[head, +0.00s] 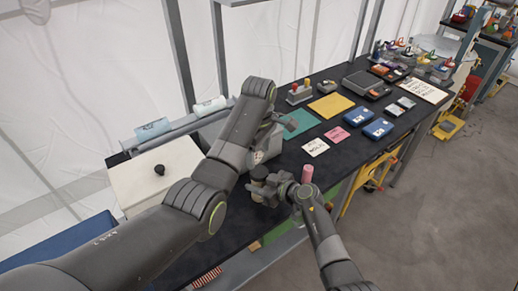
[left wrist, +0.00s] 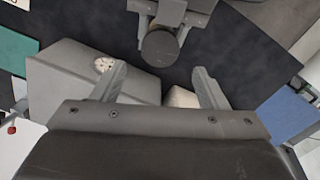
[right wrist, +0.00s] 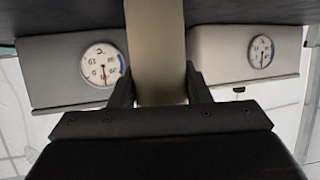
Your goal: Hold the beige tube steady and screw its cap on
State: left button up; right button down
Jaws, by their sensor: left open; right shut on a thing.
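The beige tube (head: 259,179) stands upright near the table's front edge. My right gripper (head: 268,189) is shut around it; in the right wrist view the tube (right wrist: 156,50) runs between the fingers (right wrist: 158,75). Its round dark end (left wrist: 158,47) faces up in the left wrist view; I cannot tell whether this is a cap or the bare end. My left gripper (head: 285,122) is open behind and above the tube. In the left wrist view its fingers (left wrist: 158,70) are spread, with a small whitish object (left wrist: 181,97), not clearly identifiable, between and beyond them.
A grey gauge box (left wrist: 85,80) stands close to the tube; the right wrist view shows two dials (right wrist: 101,64) (right wrist: 261,51). A pink cylinder (head: 307,173) stands right of my right gripper. Cards, a yellow mat (head: 331,105) and blue boxes (head: 378,128) lie farther right.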

aim_at(259, 171)
pick_arm(q)
jog(key=shift+f, duration=3.6)
jog(key=c, duration=1)
jog(key=m, duration=0.9)
jog(key=shift+m, duration=0.4)
jog(key=o, duration=1.1)
